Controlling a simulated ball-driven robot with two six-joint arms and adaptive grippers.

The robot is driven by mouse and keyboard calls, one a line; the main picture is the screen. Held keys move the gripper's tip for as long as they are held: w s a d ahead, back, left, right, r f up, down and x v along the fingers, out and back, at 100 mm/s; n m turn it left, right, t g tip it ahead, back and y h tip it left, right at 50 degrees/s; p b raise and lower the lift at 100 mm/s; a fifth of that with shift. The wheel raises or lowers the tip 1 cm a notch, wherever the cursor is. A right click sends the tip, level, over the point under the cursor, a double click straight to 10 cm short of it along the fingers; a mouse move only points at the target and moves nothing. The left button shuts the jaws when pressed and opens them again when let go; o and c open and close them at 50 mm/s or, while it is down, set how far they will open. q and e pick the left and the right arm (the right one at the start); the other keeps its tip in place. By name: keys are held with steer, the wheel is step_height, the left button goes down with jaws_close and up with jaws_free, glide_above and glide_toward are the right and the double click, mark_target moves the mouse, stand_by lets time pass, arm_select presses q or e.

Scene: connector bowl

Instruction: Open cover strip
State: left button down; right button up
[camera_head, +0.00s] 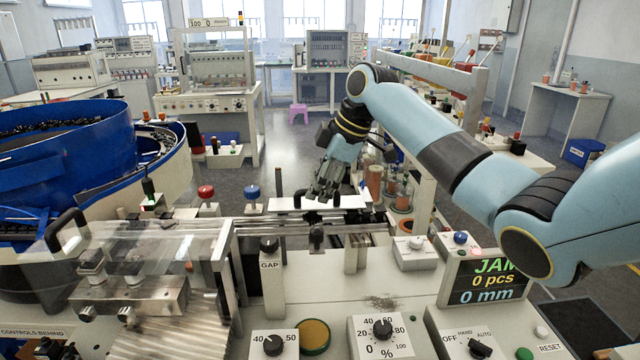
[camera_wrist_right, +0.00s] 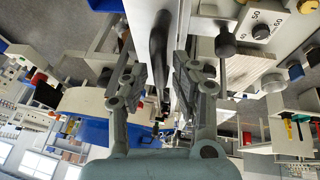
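The cover strip (camera_head: 288,204) appears to be the narrow white strip over the rail in the middle of the head view; it lies flat. My right gripper (camera_head: 326,192) points down at its upper side. In the right wrist view, a white surface with a dark bar-like handle (camera_wrist_right: 158,48) shows ahead of my right gripper (camera_wrist_right: 160,82). The two fingers are apart, one on each side of the handle's line. I cannot tell whether either finger touches it. My left gripper is not in view.
A display (camera_head: 488,281) reads JAM, 0 pcs, 0 mm. A blue bowl feeder (camera_head: 65,160) stands at the left. A clear cover with a black handle (camera_head: 66,226) lies over metal blocks. A GAP knob (camera_head: 269,244) and red and blue ball knobs stand near the rail.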

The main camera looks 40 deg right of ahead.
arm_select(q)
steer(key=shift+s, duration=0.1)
arm_select(e)
jaws_close()
